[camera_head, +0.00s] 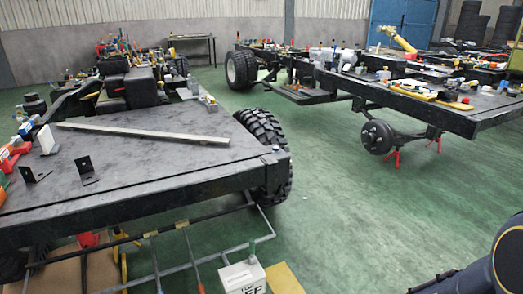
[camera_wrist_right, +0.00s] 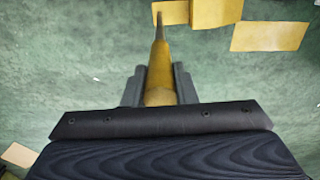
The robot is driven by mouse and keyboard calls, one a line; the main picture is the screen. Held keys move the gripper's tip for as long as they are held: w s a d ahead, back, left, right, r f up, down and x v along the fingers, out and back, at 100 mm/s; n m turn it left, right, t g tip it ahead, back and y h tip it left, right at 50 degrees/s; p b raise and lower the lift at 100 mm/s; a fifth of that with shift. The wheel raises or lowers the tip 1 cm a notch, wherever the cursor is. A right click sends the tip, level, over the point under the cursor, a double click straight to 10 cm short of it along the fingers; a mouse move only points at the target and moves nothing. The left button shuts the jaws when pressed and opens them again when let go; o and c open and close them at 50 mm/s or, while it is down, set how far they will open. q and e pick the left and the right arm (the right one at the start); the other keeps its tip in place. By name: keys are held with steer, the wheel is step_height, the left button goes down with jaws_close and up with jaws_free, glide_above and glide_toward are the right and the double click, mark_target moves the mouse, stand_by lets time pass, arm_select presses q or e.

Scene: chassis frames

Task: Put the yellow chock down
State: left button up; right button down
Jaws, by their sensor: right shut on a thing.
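In the right wrist view, my right gripper (camera_wrist_right: 160,88) is shut on the yellow chock (camera_wrist_right: 160,72). The chock is a long, tapered yellow piece with its narrow, darker tip pointing up the picture, away from the palm. One dark finger lies on each side of it. Green floor shows behind it, and the chock appears held clear of the floor. In the head view, part of my right arm shows at the bottom right corner, but its gripper and the chock are out of sight. My left gripper is in neither view.
Flat yellow pieces (camera_wrist_right: 270,37) lie on the green floor in the right wrist view. In the head view, a black chassis deck (camera_head: 130,160) with a long bar fills the left. A white box (camera_head: 243,277) stands below it. The floor (camera_head: 350,220) at centre right is clear.

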steer(key=w+a+r+n, duration=0.45)
steer(key=w+n, duration=0.25)
steer(key=w, duration=0.3)
steer(key=w+a+r+n, duration=0.3)
steer(key=w+r+n, duration=0.25)
steer(key=w, duration=0.35)
step_height(320, 180, up, 12)
steer(key=s+p, duration=0.1)
steer(key=p, duration=2)
steer(key=shift+s, duration=0.4)
steer(key=shift+r+n, duration=0.1)
steer(key=shift+n, duration=0.15)
